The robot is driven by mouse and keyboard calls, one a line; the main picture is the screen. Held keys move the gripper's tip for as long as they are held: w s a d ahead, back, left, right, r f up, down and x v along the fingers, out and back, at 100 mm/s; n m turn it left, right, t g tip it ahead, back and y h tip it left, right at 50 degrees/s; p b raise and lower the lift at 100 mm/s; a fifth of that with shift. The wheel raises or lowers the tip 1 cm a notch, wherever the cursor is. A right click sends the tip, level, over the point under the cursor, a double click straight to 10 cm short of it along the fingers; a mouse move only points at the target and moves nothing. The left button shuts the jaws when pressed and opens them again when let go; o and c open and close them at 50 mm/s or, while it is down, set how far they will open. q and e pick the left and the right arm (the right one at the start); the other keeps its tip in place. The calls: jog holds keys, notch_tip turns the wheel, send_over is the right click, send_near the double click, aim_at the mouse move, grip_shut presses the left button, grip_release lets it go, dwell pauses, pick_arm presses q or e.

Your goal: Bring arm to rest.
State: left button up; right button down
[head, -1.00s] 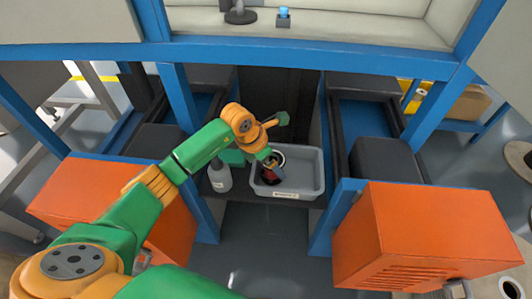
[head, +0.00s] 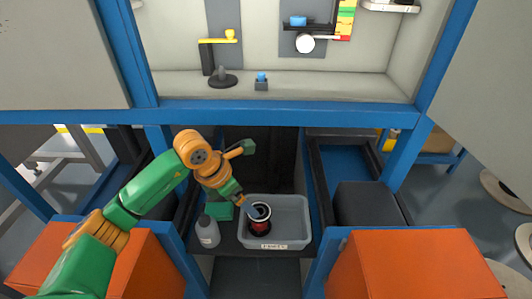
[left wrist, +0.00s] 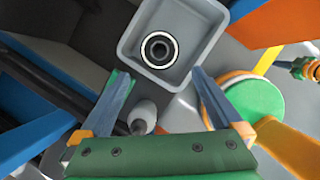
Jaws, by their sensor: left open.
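My left gripper (head: 248,207) reaches in from the left and hangs over the left part of the grey bin. In the left wrist view its two fingers (left wrist: 160,88) are spread apart with nothing between them. A dark red and black spool-like part with a pale rim (head: 260,219) sits in the bin; it also shows in the left wrist view (left wrist: 159,49), beyond the fingertips. In the head view the gripper partly overlaps this part; the wrist view shows them apart.
The grey bin (head: 292,243) stands on a dark shelf beside a white bottle (head: 207,231). Orange boxes (head: 412,262) flank the opening. A blue frame beam (head: 280,113) crosses above it. The bin's right side is empty.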

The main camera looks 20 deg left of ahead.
pick_arm(q)
jog(key=w+d+r+n+t+h+p, duration=0.2)
jog(key=d+r+n+t+h+p, duration=0.2)
jog(key=d+r+n+h+p, duration=0.9)
jog(key=s+a+f+n+t+y+p, duration=0.1)
jog(key=s+a+f+n+y+p, duration=0.55)
jog(key=f+n, duration=0.4)
jog(key=s+a+f+n+y+p, duration=0.5)
jog(key=s+a+f+n+y, duration=0.15)
jog(key=f+n, duration=0.4)
jog(key=s+f+n+g+y+p, duration=0.1)
jog(key=s+f+n+g, duration=0.1)
jog(key=s, duration=1)
jog(key=s+f+n+g+y+p, duration=0.1)
jog(key=s+n+g, duration=0.3)
jog(key=s, duration=0.8)
jog(key=shift+a+f+n+g+y+p, duration=0.2)
jog(key=shift+f+n+g+y+p, duration=0.15)
jog(key=shift+f+g+p, duration=0.35)
pick_arm(e)
jog(key=s+a+r, duration=0.1)
jog(key=s+r, duration=0.1)
jog(key=r, duration=1.1)
jog(key=s+a+r+g, duration=0.1)
jog(key=s+a+r, duration=0.1)
jog(key=r, duration=1.2)
jog(key=shift+s+a+y, duration=0.3)
jog(key=shift+y, duration=0.1)
